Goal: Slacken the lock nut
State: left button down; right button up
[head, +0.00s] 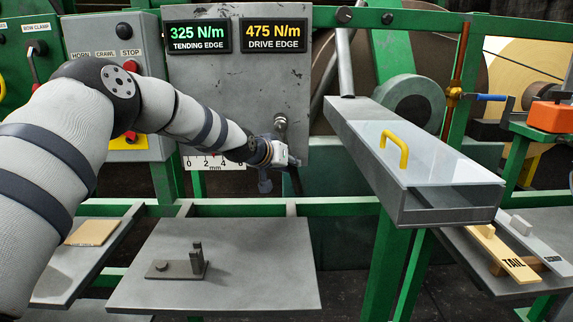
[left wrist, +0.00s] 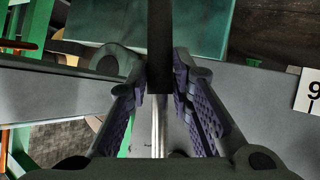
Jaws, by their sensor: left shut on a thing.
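My left gripper (head: 282,172) is at the lower right edge of the upright grey panel (head: 240,90). In the left wrist view, its purple-padded fingers (left wrist: 160,84) are closed on a dark straight bar (left wrist: 160,45). A dark bar end (head: 297,183) also shows just beside the gripper in the head view. Above the gripper, a small round metal fitting (head: 281,122) sticks out of the panel. I cannot tell whether it is the lock nut, and the gripper hides what lies behind it. My right gripper is not in view.
Readouts show 325 N/m (head: 197,36) and 475 N/m (head: 274,35). A millimetre scale (head: 212,161) sits partly behind my arm. A grey tray with a clear lid and yellow handle (head: 394,148) juts out at right. A grey shelf (head: 255,270) below holds a small dark bracket (head: 180,267).

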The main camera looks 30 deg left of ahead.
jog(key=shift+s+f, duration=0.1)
pick_arm(q)
jog(key=shift+d, duration=0.1)
jog(key=shift+s+a+f+m+g+y, duration=0.1)
jog(key=shift+s+a+m+g+y, duration=0.2)
jog(key=shift+a, duration=0.2)
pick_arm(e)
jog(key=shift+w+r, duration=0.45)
pick_arm(q)
jog(key=shift+p, duration=0.3)
jog(key=shift+s+d, duration=0.2)
jog(key=shift+s, duration=0.05)
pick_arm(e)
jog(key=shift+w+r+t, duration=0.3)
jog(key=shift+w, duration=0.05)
